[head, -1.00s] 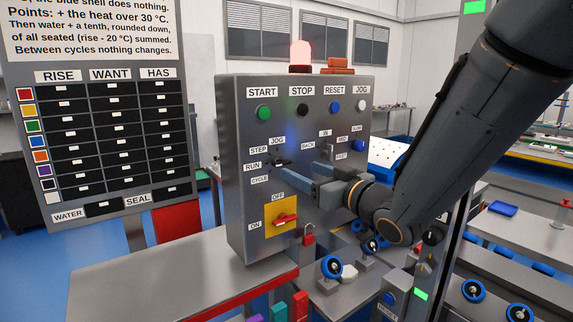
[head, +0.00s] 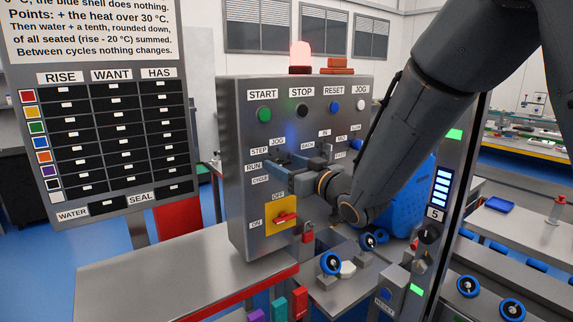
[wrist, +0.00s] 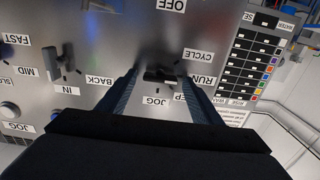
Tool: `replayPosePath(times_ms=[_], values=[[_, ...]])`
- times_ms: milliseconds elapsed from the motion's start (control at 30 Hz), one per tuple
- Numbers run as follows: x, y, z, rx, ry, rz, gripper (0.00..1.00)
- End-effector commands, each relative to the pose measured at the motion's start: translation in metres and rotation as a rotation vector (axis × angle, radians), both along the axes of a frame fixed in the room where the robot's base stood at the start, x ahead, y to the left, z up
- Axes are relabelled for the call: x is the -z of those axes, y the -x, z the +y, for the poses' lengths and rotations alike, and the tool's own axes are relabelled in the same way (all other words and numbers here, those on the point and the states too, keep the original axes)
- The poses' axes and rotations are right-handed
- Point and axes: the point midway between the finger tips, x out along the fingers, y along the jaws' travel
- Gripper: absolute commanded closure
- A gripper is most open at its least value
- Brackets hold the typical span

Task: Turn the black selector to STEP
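The black selector (wrist: 160,77) sits on the grey control panel (head: 240,200), with labels JOG, STEP, RUN and CYCLE around it. In the wrist view these labels appear upside down and STEP is partly covered by a finger. My gripper (wrist: 160,72) is open, with one finger on each side of the selector. I cannot tell whether either finger touches it. In the head view my gripper (head: 300,166) is at the panel face, and its fingers mostly hide the selector. Which label the selector points at is unclear.
A second black selector (wrist: 68,68) with IN and BACK labels is close beside my gripper. A yellow plate with a red switch (head: 284,217) is below, near a red padlock (head: 307,231). Round buttons line the panel top. A metal table (head: 160,270) stands in front.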

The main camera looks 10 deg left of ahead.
Motion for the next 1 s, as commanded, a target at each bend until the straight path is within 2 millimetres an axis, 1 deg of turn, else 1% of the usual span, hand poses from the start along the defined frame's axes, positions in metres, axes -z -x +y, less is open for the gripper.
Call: replayPosePath(times_ms=[33,167,200,233,567,767,1000], values=[[0.0,0.0001,-0.0001,0.0,0.0,0.0,0.5],[0.0,0.0001,-0.0002,0.0,0.0,0.0,0.72],[0.0,0.0001,-0.0002,0.0,0.0,0.0,0.79],[0.0,0.0001,-0.0002,0.0,0.0,0.0,0.81],[0.0,0.0,-0.0004,0.0,-0.034,0.04,0.81],[0.0001,-0.0004,-0.0009,0.0,-0.114,0.133,0.81],[0.0002,-0.0012,-0.0015,0.0,-0.246,0.288,0.81]])
